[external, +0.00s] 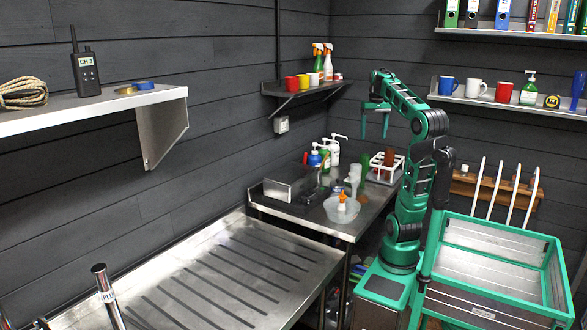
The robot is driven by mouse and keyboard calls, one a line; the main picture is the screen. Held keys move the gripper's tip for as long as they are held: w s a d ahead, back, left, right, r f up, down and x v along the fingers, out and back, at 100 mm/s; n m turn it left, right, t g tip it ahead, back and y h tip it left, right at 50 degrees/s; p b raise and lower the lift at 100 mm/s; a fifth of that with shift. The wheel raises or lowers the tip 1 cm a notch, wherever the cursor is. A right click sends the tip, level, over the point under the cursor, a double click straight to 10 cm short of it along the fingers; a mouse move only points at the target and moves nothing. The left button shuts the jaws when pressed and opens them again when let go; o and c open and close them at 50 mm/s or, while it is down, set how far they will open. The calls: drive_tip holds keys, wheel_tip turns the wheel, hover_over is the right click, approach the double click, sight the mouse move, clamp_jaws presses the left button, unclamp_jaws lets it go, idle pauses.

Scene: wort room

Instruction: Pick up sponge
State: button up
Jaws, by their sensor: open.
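My gripper (374,136) is raised above the back of the steel counter (336,225). Its two fingers point down, spread apart with nothing between them. I cannot make out a sponge for certain. The counter's items are small and crowded, and my arm hides part of its right side. A clear bowl (341,211) with a small orange-topped bottle (342,198) sits near the counter's front.
A white bottle carrier (378,172) with brown contents stands below my gripper. Pump bottles (325,160) stand at the back wall. A wall shelf (300,93) with cups and spray bottles is left of my gripper. A grooved steel drainboard (205,285) lies left, mostly clear.

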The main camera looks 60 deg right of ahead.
drive_tip(key=w+d+f+m, duration=0.3)
drive_tip(key=w+d+f, duration=0.3)
drive_tip(key=d, duration=0.4)
drive_tip(key=w+d+f+m, duration=0.2)
drive_tip(key=w+d+f, duration=0.2)
drive_tip(key=w+d, duration=0.55)
drive_tip(key=w+d+f+m, duration=0.1)
drive_tip(key=d+f, duration=0.3)
drive_tip(key=f, duration=0.2)
drive_tip(key=w+d+f+m, duration=0.1)
drive_tip(key=w+d+f, duration=0.1)
drive_tip(key=d+f, duration=0.3)
drive_tip(key=w+d+f+m, duration=0.2)
drive_tip(key=d+f, duration=0.2)
drive_tip(key=f, duration=0.3)
drive_tip(key=shift+w+d+f, duration=0.15)
drive_tip(key=shift+w+d, duration=0.1)
drive_tip(key=shift+s+f, duration=0.15)
drive_tip(key=shift+f, duration=1.35)
drive_tip(key=shift+s+f, duration=0.15)
drive_tip(key=shift+f, duration=1.3)
drive_tip(key=c, duration=1.1)
